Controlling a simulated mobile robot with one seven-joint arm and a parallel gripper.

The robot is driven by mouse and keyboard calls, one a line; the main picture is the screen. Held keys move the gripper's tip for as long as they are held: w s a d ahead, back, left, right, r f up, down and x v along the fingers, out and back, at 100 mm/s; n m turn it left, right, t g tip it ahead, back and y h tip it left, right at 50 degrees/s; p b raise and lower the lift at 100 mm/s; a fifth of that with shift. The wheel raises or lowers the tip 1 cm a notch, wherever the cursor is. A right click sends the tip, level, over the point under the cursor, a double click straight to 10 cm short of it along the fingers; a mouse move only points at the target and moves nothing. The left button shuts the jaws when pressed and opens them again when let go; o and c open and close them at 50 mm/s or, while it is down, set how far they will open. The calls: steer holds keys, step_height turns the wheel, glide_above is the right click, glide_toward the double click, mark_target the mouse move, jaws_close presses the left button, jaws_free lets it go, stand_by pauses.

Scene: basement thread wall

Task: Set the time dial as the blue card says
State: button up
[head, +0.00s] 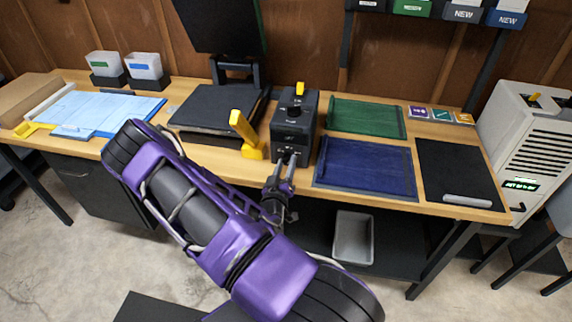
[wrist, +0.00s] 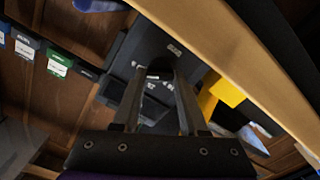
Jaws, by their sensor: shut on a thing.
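The black control box (head: 292,125) stands upright on the bench, with small white markings on its front and a yellow part on top. My gripper (head: 286,160) is at the lower front of this box. In the wrist view my gripper (wrist: 159,80) has its two fingers closed on a dark dial (wrist: 159,68) on the box face. The dial's pointer and setting are hidden or too small to read. Small purple, teal and orange cards (head: 441,115) lie at the back right; I cannot make out a blue card among them.
A yellow lever (head: 243,130) stands just left of the box, beside a black press (head: 215,107). Green (head: 365,118) and blue (head: 365,168) cloths lie to the right. A black mat (head: 455,165) lies beyond. A grey bin (head: 353,238) sits below the bench.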

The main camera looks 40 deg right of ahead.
steer(key=shift+f+b, duration=0.1)
steer(key=shift+b, duration=0.2)
jaws_close()
steer(key=shift+n+b, duration=0.45)
steer(key=shift+n, duration=0.35)
steer(key=n+b, duration=0.2)
steer(key=n, duration=0.1)
steer(key=n+b, duration=0.1)
steer(key=n, duration=0.3)
steer(key=shift+b, duration=0.3)
steer(key=shift+n+b, duration=0.5)
steer(key=shift+n, duration=1)
steer(key=o, duration=1.1)
jaws_free()
steer(key=shift+o, duration=0.2)
